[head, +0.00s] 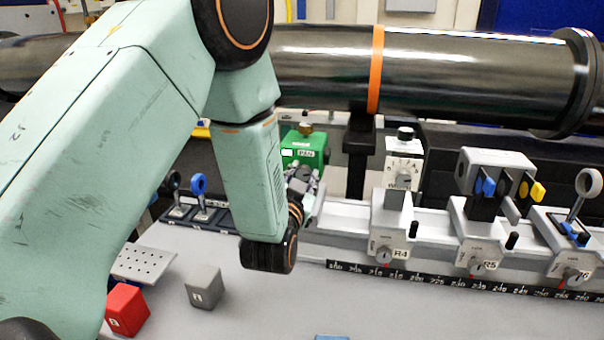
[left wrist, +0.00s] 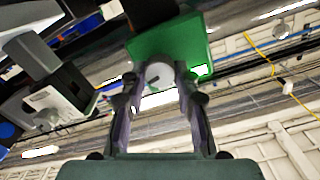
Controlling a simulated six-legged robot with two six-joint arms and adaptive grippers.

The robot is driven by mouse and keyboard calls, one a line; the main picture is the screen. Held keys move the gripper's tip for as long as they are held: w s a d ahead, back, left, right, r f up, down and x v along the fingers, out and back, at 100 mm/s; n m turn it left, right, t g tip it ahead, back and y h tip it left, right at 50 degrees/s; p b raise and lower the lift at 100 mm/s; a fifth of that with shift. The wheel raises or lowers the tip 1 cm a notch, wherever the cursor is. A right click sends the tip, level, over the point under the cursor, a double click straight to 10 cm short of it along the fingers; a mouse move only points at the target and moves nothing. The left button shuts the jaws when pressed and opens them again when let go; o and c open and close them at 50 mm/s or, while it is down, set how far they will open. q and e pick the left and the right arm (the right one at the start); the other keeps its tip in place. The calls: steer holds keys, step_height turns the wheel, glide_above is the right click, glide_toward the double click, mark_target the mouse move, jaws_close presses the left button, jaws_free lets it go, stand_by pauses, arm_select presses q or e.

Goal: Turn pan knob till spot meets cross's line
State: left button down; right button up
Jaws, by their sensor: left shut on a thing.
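The green box labelled PAN (head: 312,143) stands behind the rail, partly hidden by my left arm and gripper. In the left wrist view the green box (left wrist: 185,42) is at the top. A pale round knob (left wrist: 159,74) with a dark mark on its face sits on its near side. My left gripper (head: 302,177) reaches up to the box. In the left wrist view my left gripper (left wrist: 158,80) has one finger on each side of the knob, shut on it. In the head view the knob is hidden by the gripper. Neither the spot nor the cross shows. My right gripper is out of view.
A large dark pipe (head: 450,75) runs behind. Rail carriages R4 (head: 393,225) and R5 (head: 478,235) stand to the right, above a black scale (head: 440,280). A red block (head: 126,310) and a grey block (head: 204,287) lie on the bench. The front bench is mostly clear.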

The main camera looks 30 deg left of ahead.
arm_select(q)
steer(key=shift+m, duration=0.3)
steer(key=c, duration=1)
jaws_free()
steer(key=shift+s, duration=0.1)
steer(key=v, duration=0.7)
steer(key=shift+s, duration=0.15)
steer(key=shift+d, duration=0.1)
